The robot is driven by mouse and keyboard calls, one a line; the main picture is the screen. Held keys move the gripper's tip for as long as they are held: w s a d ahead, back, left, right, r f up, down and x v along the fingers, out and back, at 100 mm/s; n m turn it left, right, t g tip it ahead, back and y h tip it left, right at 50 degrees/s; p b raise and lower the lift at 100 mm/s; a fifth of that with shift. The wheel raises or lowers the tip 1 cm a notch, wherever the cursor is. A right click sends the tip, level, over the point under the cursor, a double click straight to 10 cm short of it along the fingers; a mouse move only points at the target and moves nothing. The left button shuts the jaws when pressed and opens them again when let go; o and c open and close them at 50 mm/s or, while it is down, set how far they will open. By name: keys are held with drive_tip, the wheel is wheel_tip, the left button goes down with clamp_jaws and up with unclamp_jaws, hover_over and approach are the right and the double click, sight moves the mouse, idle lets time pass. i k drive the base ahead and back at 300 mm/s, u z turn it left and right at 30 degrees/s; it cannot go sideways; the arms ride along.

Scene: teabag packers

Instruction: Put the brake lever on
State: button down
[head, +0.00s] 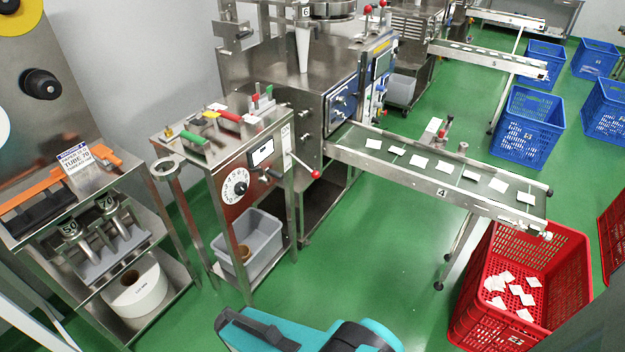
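A lever with a red ball knob (315,173) sticks out to the right from the front of a small steel stand (272,138). It slopes down toward the knob. I take it for the brake lever, but no readable label confirms this. The stand's front also has a white round dial (236,186) with a black knob and a small display (262,151). Green-handled (193,138) and red-handled (228,115) items lie on its top. A teal and black part of my own arm shows at the bottom edge. My gripper's fingers are not in view.
A grey bin (262,236) sits on the stand's lower shelf. Blue crates (520,135) stand farther back. Green floor (370,255) is clear before the stand.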

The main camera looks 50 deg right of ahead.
sight(315, 174)
drive_tip(key=z, duration=0.2)
drive_tip(key=i, duration=0.65)
drive_tip(key=z, duration=0.8)
drive_tip(key=i, duration=0.4)
drive_tip(key=z, duration=0.05)
